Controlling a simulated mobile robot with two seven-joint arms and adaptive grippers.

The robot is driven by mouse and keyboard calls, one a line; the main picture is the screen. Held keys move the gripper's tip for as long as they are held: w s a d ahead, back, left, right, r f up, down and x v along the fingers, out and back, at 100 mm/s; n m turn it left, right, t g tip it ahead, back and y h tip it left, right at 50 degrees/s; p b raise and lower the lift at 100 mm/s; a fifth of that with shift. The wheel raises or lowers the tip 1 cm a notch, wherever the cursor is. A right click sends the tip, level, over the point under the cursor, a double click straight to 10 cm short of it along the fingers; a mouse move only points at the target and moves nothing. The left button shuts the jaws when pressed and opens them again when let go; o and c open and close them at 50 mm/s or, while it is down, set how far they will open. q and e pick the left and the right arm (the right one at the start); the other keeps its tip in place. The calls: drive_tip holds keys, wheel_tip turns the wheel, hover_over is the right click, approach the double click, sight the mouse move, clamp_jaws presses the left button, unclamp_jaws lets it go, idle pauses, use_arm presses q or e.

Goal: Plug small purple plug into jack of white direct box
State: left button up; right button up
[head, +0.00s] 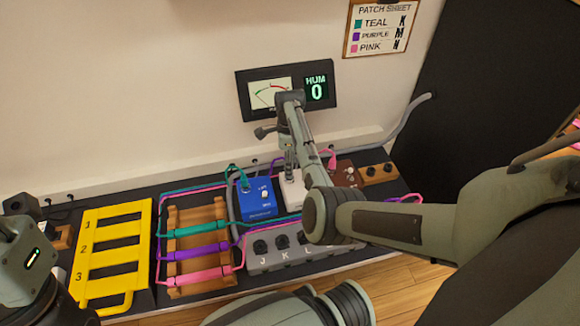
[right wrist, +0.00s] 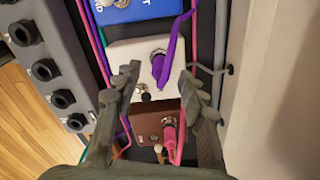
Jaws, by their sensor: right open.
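The white direct box (head: 293,192) stands between the blue box and the brown box, partly hidden by my right arm. In the right wrist view its white top (right wrist: 125,55) shows between my fingers. The small purple plug (right wrist: 159,67) stands at the jack in the box's top, and its purple cable loops away toward the blue box. It looks seated, but its tip is hidden. My right gripper (right wrist: 163,95) is open, with one finger on each side of the plug and apart from it. It also shows over the white box in the head view (head: 290,158). My left gripper's fingers are not visible.
The blue box (head: 257,198) and brown box (head: 348,176) flank the white one, with teal and pink plugs. A grey jack strip (head: 268,262) lies in front. A wooden cable rack (head: 185,218) and yellow numbered rack (head: 100,245) are left. The meter (head: 318,90) reads "HUM 0".

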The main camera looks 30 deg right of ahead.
wheel_tip(320, 180, up, 10)
drive_tip(key=shift+r, duration=0.2)
idle(0.6)
